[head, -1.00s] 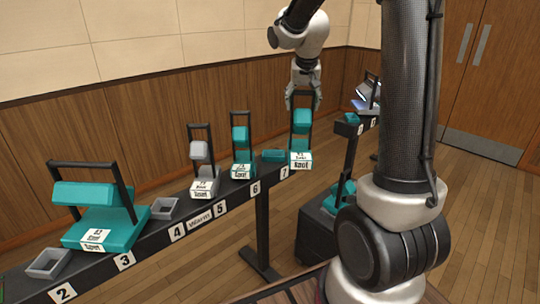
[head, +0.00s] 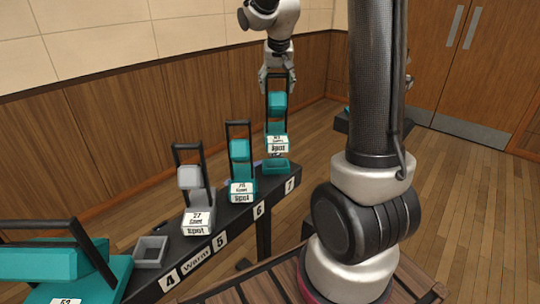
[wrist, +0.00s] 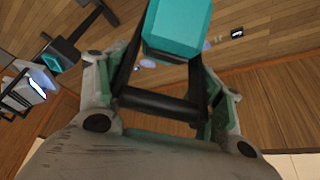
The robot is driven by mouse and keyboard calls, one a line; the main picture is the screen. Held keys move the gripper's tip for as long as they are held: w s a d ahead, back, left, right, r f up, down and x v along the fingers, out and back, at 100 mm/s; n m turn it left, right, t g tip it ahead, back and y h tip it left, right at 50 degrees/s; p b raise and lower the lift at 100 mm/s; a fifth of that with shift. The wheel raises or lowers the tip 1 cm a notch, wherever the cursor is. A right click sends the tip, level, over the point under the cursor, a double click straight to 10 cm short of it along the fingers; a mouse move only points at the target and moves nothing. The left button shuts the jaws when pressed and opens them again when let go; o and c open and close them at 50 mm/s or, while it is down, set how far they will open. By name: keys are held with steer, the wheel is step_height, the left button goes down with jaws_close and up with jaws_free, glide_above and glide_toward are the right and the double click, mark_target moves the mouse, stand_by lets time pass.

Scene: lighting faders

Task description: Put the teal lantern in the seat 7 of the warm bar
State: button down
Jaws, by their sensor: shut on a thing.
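My gripper (head: 277,80) is shut on the black handle of the teal lantern (head: 277,101). The lantern hangs upright, its white label facing the head camera. It is over the teal seat 7 (head: 275,168) at the far end of the warm bar (head: 231,218). A small gap shows between the lantern's base and the seat in the head view. In the wrist view, the lantern's teal body (wrist: 178,28) fills the top, with its handle between the fingers (wrist: 160,97). The seat is not clearly visible there.
Another teal lantern (head: 239,150) stands at 6, close to the held one, and a grey lantern (head: 190,178) at 5. An empty grey seat (head: 151,251) is at 4. A large teal lantern (head: 40,262) is at the near left. A second bar shows in the wrist view (wrist: 58,48).

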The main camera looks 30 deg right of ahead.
mark_target(277, 91)
step_height(277, 91, down, 10)
steer(key=shift+w+r, duration=0.1)
steer(key=shift+r, duration=0.05)
steer(key=shift+c, duration=1)
jaws_free()
steer(key=shift+r, duration=0.1)
steer(key=v, duration=1.1)
steer(key=shift+r, duration=0.15)
steer(key=s+a+r+n+y, duration=0.1)
steer(key=s+a+n, duration=0.1)
steer(key=s, duration=1.1)
steer(key=s+a+r+n+y, duration=0.1)
steer(key=s+a+n, duration=0.2)
steer(key=s, duration=1.1)
steer(key=shift+a, duration=0.2)
steer(key=shift+r, duration=0.15)
